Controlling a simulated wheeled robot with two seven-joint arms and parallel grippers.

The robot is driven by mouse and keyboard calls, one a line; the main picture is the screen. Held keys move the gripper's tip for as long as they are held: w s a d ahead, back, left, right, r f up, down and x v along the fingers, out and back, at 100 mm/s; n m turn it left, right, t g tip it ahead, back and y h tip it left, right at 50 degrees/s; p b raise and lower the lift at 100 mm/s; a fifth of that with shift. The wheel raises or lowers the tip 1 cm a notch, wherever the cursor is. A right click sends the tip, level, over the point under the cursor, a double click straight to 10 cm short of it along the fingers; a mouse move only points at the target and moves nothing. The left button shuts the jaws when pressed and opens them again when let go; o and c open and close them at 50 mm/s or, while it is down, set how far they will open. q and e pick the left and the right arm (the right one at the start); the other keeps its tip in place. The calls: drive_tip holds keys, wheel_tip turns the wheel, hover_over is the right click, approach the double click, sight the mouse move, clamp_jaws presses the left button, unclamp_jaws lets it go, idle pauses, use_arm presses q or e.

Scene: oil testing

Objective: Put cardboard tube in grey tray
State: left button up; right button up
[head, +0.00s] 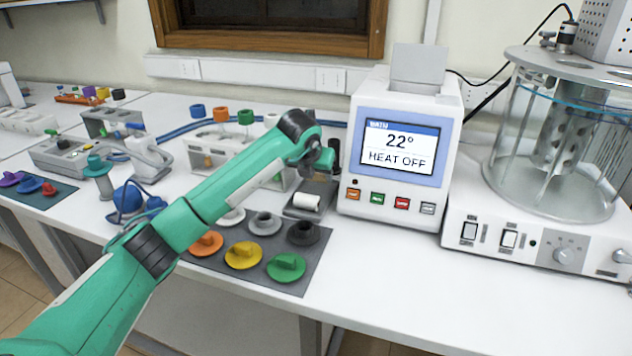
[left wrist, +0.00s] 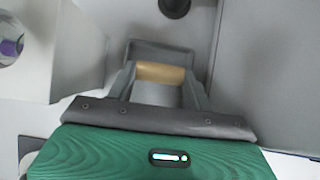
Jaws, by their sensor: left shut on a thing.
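My left gripper (left wrist: 160,84) is shut on the cardboard tube (left wrist: 160,72), a short tan cylinder lying crosswise between its fingers. In the left wrist view, a grey tray (left wrist: 160,45) with raised walls lies beyond and around the tube. I cannot tell whether the tube touches its floor. In the head view, my green left arm reaches to the small dark grey tray (head: 296,212) left of the display machine, and its wrist hides part of it. A pale roll (head: 306,202) lies there; I cannot tell whether it is the same tube. My right gripper is not in view.
The display machine (head: 398,150) stands close on the right, with a glass bath (head: 555,150) beyond it. A dark mat (head: 222,265) with several coloured caps lies in front. A rack of coloured stoppers (head: 245,118) stands behind the arm. The front right counter is clear.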

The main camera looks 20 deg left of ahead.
use_arm(q)
wheel_tip(320, 180, down, 3)
drive_tip(key=shift+r, duration=0.2)
drive_tip(key=shift+f, duration=0.1)
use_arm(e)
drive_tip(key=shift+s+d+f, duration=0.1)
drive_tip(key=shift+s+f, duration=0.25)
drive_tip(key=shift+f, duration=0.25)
use_arm(q)
drive_tip(key=o, duration=0.7)
drive_tip(key=shift+c, duration=0.2)
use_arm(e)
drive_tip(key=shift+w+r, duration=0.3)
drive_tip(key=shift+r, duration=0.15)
